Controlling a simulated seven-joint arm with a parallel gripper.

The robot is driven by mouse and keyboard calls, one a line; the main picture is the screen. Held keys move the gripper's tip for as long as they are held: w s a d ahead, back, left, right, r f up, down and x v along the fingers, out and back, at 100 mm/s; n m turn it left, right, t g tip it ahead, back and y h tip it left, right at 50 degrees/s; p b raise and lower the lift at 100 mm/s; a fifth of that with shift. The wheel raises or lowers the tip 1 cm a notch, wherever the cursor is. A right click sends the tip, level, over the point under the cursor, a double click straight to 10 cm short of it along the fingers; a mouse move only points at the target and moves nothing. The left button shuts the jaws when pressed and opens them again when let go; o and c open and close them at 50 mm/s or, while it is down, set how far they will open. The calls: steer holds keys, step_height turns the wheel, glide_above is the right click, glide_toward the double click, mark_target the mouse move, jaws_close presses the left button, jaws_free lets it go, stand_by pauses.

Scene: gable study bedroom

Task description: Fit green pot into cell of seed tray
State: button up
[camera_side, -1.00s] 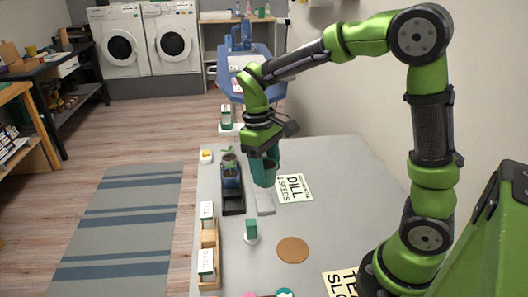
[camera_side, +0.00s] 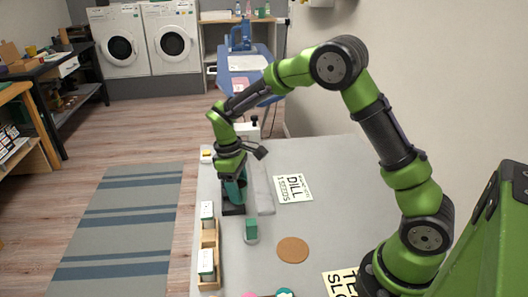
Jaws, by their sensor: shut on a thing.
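My gripper (camera_side: 233,178) points down over the black seed tray (camera_side: 232,210) and is shut on the green pot (camera_side: 236,192). The pot is a dark teal-green and looks roughly upright. It is at the tray, but I cannot tell whether its base is inside a cell or just above it. The gripper and pot cover most of the tray; only its near end shows clearly. The blue pot with a seedling, at the tray's far end earlier, is hidden behind my gripper.
A grey slab (camera_side: 262,193) lies close to the tray's right. A dill seed card (camera_side: 293,189) lies farther right.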

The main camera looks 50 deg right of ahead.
steer(key=shift+w+f, duration=0.25)
steer(key=shift+w, duration=0.95)
steer(key=shift+f, duration=1.6)
steer(key=shift+f, duration=0.15)
steer(key=shift+f, duration=0.6)
steer(key=o, duration=1.2)
steer(key=shift+s, duration=0.1)
step_height(320, 180, up, 13)
steer(key=w, duration=0.1)
steer(key=shift+w+a, duration=0.35)
steer(key=shift+w, duration=0.05)
step_height(320, 180, up, 7)
steer(key=m+t+y, duration=0.1)
steer(key=m+t, duration=0.1)
glide_above(240, 189)
steer(key=s+a+r+m+t+y, duration=0.1)
steer(key=s+r+m+t, duration=0.2)
steer(key=s, duration=1.5)
steer(key=m+t, duration=0.3)
steer(key=shift+a+r+t+y, duration=0.15)
steer(key=shift+a+t+y, duration=0.05)
steer(key=shift+t+y, duration=0.2)
